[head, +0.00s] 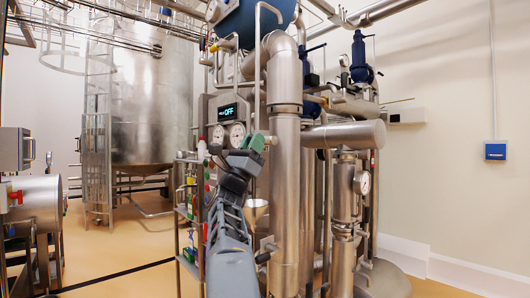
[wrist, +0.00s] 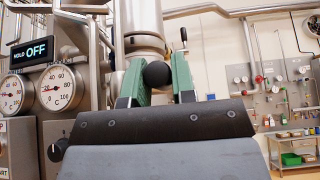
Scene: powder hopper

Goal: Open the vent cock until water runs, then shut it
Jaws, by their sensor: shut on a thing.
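My gripper (wrist: 155,66) has its two green fingers closed on a round black knob (wrist: 157,75), one finger on each side. The knob looks like the handle end of the vent cock, but the cock's body and lever are hidden behind my gripper. In the head view my gripper (head: 253,143) is in front of the steel pipework, just right of the dial gauges. A funnel (head: 256,209) sits below my gripper, partly behind my arm. No running water shows in either view.
A display reading "HOLD OFF" (wrist: 33,51) hangs above two dial gauges (wrist: 58,87) left of my gripper. A thick vertical steel pipe (head: 285,190) stands close on the right. A large tank (head: 150,95) is behind left. Open floor (head: 120,250) lies to the left.

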